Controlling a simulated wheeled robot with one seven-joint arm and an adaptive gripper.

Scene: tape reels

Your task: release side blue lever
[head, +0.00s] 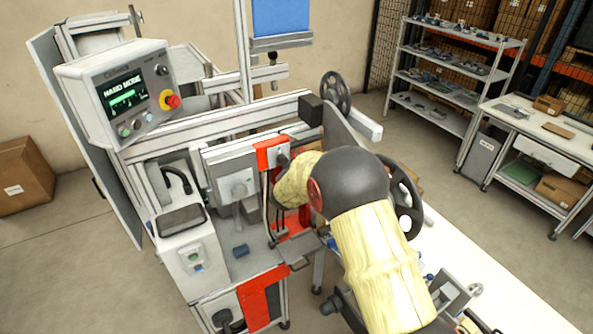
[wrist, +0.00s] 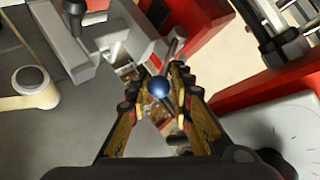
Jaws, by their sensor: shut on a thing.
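The side blue lever shows in the wrist view as a round blue knob (wrist: 158,88) on a thin rod. My gripper (wrist: 160,76) has one finger on each side of the knob and is shut on it. The rest of the lever is partly hidden by the fingers. In the head view my arm covers the gripper and the knob, beside the red and grey part of the machine (head: 271,152).
A control panel (head: 125,93) reading "HAND MODE" stands at the upper left. A black handwheel (head: 335,91) is behind my arm.

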